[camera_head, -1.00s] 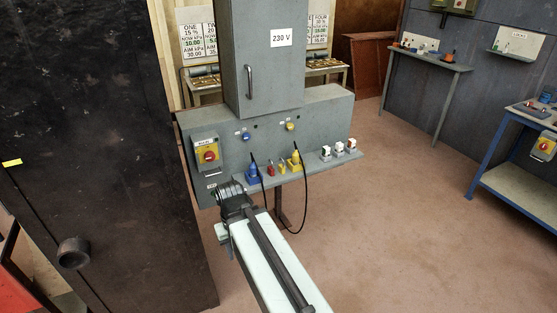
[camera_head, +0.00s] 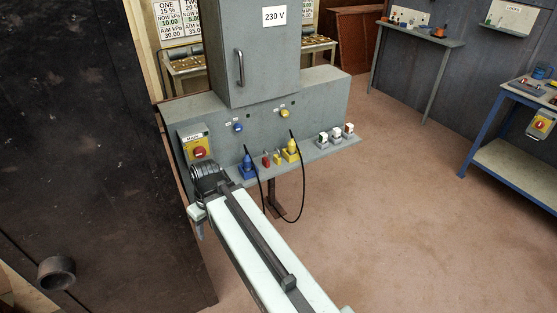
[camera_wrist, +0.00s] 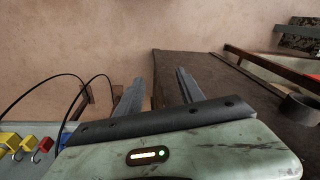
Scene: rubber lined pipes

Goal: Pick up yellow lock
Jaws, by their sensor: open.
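A small yellow lock (camera_head: 278,158) sits on the grey shelf under the 230 V cabinet in the head view. A red lock (camera_head: 266,161) is on its left and a yellow plug (camera_head: 291,150) on its right. In the wrist view the yellow lock (camera_wrist: 28,143) is at the lower left, beside the red lock (camera_wrist: 43,146). My gripper (camera_wrist: 160,90) is open and empty, over the floor and the dark cabinet's edge, clearly off to the side of the locks. In the head view my arm hides most of the gripper.
A blue plug (camera_head: 247,167) stands left of the locks. Black cables loop below the shelf (camera_head: 318,151). White-and-coloured blocks (camera_head: 335,135) stand at its right end. A tall dark cabinet (camera_head: 80,130) fills the left. The floor (camera_head: 400,200) on the right is clear.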

